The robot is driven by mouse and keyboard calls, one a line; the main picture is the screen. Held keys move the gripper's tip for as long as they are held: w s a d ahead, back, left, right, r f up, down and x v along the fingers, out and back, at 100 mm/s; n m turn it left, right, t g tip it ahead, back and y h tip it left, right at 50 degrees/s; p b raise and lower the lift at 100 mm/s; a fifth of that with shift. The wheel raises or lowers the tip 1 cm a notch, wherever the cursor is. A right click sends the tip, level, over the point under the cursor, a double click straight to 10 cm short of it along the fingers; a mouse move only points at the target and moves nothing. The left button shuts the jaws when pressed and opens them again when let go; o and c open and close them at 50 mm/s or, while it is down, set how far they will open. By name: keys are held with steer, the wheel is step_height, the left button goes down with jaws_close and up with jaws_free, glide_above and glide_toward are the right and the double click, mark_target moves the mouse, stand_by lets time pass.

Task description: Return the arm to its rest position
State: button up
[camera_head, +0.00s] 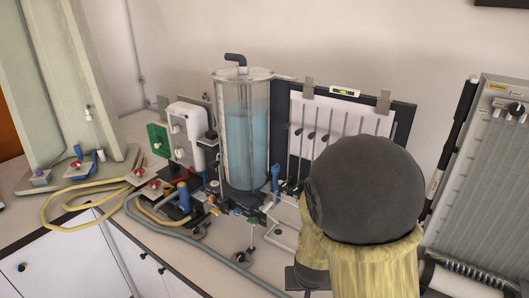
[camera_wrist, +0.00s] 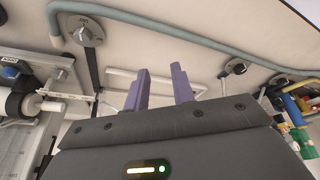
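My arm fills the lower right of the head view, with a large dark round joint and a yellowish cover; my gripper's fingers are hidden there behind it. In the wrist view my gripper (camera_wrist: 160,92) shows two purple fingers standing apart with nothing between them. Its dark body with a lit green light is below them. The fingers are seen against the pale bench and thin white tubes, and I cannot tell how far they are from these.
A clear cylinder of blue water (camera_head: 246,135) stands mid-bench, with a manometer board (camera_head: 400,118) behind my arm. A tall grey tube panel (camera_head: 490,170) is at right. Yellow hoses (camera_head: 75,205) and a grey-blue hose (camera_head: 215,245) lie along the bench's left and front.

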steer(key=s+d+r+g, duration=0.1)
steer(key=s+d+r, duration=0.3)
steer(key=s+r, duration=0.3)
steer(key=shift+d+g+y, duration=0.3)
